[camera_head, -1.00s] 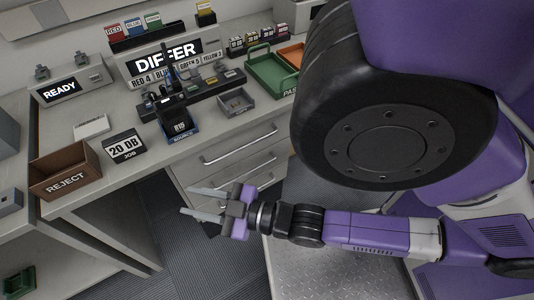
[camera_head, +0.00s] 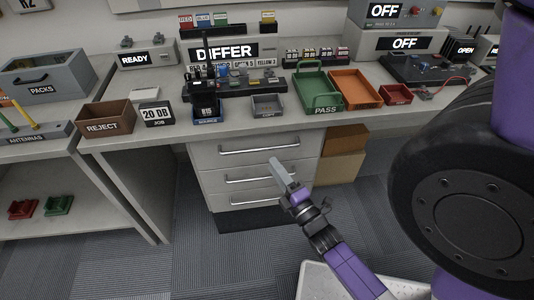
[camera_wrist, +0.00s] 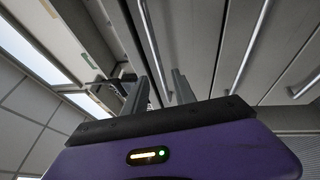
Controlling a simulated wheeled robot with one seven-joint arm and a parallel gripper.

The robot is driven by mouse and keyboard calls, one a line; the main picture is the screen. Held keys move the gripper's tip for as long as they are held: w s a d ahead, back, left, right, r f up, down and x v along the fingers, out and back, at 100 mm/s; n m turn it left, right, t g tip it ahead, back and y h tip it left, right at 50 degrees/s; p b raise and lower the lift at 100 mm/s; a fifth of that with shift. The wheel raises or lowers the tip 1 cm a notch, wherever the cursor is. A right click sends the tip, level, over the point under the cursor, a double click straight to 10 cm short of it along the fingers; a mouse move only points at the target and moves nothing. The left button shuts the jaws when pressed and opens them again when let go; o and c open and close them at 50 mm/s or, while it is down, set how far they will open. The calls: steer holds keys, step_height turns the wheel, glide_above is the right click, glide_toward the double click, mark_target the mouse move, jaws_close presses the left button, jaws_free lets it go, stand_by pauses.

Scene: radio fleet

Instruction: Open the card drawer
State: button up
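A white drawer unit (camera_head: 210,165) under the bench has three stacked drawers, each with a silver bar handle. The top handle (camera_head: 258,149), middle handle (camera_head: 250,178) and bottom handle (camera_head: 250,202) show, and all three drawers look shut. I cannot read which one is the card drawer. My gripper (camera_head: 279,170) is in front of the unit's right half, its fingers overlapping the middle drawer in the head view. Long bar handles (camera_wrist: 154,50) run near the fingers; I see no grip on any.
The bench top (camera_head: 310,122) above holds a green PASS tray (camera_head: 318,92), an orange tray (camera_head: 354,88), a REJECT box (camera_head: 104,121) and small devices. Cardboard boxes (camera_head: 343,166) stand right of the drawers. Carpeted floor (camera_head: 180,262) is free in front.

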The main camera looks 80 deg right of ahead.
mark_target(264, 153)
steer(key=x, duration=0.6)
steer(key=shift+w+d, duration=0.15)
steer(key=shift+w, duration=0.1)
jaws_close()
stand_by(1.2)
